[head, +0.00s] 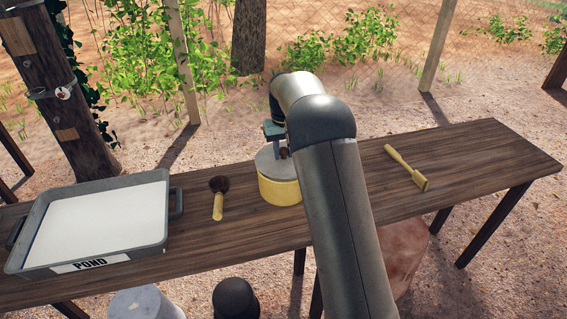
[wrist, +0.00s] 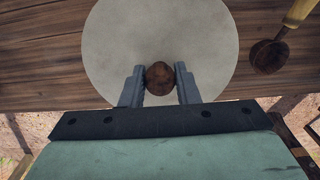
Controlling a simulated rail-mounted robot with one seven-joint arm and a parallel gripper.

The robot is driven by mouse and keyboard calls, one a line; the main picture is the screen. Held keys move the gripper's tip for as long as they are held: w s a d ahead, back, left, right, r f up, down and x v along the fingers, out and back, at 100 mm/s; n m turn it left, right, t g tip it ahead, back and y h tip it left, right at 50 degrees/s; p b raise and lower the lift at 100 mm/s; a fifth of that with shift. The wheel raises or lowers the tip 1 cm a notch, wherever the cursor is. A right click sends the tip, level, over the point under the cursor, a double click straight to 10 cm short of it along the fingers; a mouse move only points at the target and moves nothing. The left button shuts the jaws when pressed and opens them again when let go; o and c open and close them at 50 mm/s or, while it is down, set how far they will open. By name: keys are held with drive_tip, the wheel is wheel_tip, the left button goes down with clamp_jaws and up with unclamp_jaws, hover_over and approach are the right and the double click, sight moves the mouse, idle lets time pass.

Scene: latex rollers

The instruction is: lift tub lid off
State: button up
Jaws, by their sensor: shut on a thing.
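The yellow tub (head: 279,190) stands upright on the wooden table, partly hidden by my arm. Its round grey lid (head: 266,164) sits on top; in the wrist view the pale lid (wrist: 110,55) fills the upper middle. A brown round knob (wrist: 160,77) is at the lid's centre. My gripper (wrist: 160,82) is over the lid with a finger on each side of the knob, shut on it. In the head view my gripper (head: 283,150) is at the lid's top, partly hidden by my arm. I see no clear gap between lid and tub.
A grey tray (head: 164,228) labelled POND, with white contents, is at the table's left. A dark-headed, wooden-handled tool (head: 218,205) lies left of the tub. A yellow tool (head: 405,166) lies to the right. The table (head: 480,160) is bare around that tool.

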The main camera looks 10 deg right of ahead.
sight(283, 149)
drive_tip(key=shift+r+p, duration=1.3)
drive_tip(key=shift+r, duration=0.6)
drive_tip(key=shift+a, duration=0.1)
